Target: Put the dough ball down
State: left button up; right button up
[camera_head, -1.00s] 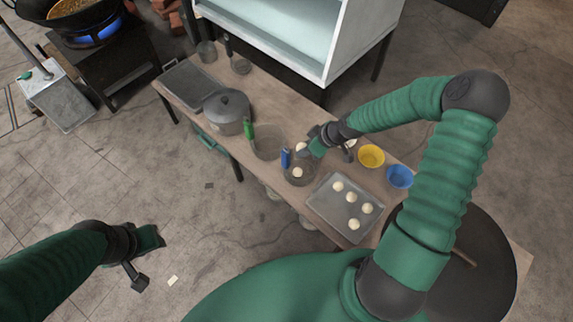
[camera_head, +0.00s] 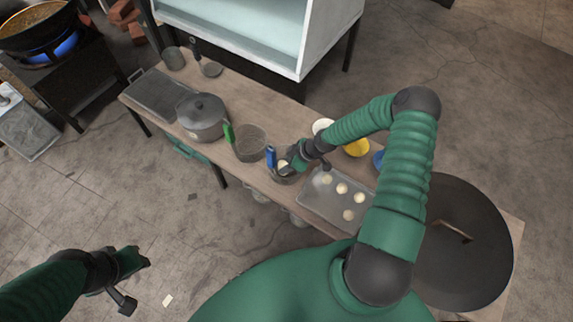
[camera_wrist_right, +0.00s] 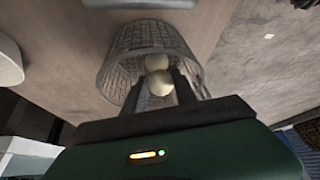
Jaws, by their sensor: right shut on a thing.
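My right gripper (camera_wrist_right: 160,85) is shut on a pale dough ball (camera_wrist_right: 159,83), held at the mouth of a wire-mesh basket (camera_wrist_right: 122,66). A second dough ball (camera_wrist_right: 157,62) shows just beyond it, inside the basket. In the head view, my right gripper (camera_head: 290,166) is over the blue-handled basket (camera_head: 271,157), left of the metal tray (camera_head: 312,203); it partly hides the basket. Several dough balls (camera_head: 342,188) lie on the tray. My left gripper (camera_head: 142,261) hangs over the floor at the lower left, away from the table; its jaws are unclear.
A green-handled basket (camera_head: 251,142) and a lidded pot (camera_head: 201,117) stand to the left on the wooden table (camera_head: 152,109). White, yellow (camera_head: 357,147) and blue bowls sit behind the tray. A large dark round pan (camera_head: 470,255) is at the right end.

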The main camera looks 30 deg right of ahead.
jog(key=shift+d+f, duration=0.2)
jog(key=shift+f, duration=0.15)
jog(key=o, duration=0.9)
jog(key=shift+a+r, duration=0.1)
jog(key=shift+a, duration=0.05)
